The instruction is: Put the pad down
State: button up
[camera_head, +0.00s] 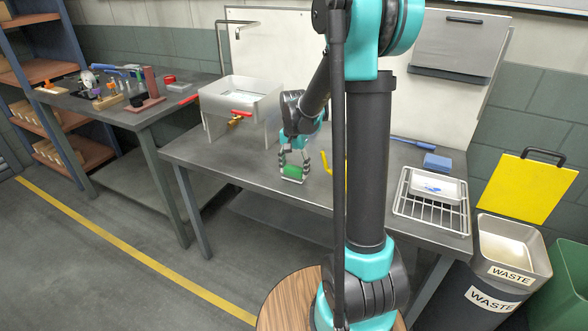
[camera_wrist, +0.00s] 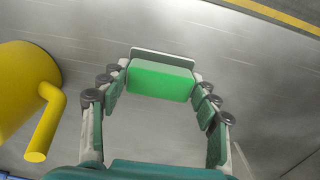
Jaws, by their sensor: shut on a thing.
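The pad, a green block (camera_head: 295,173) with a pale strip along one edge, is between the fingers of my gripper (camera_head: 293,168). In the wrist view the green pad (camera_wrist: 160,82) fills the space between the fingertips, and the fingers close on both its ends. It is at or just above the grey workbench (camera_head: 245,168), near the front edge. I cannot tell whether it touches the bench.
A yellow object (camera_wrist: 22,90) with a bent handle stands left in the wrist view.

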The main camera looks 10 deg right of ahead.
jog(key=shift+f, duration=0.1)
jog(key=o, duration=1.1)
notch_tip(320, 180, up, 12)
dwell(0.4)
grip_shut()
dwell(0.4)
dwell(0.9)
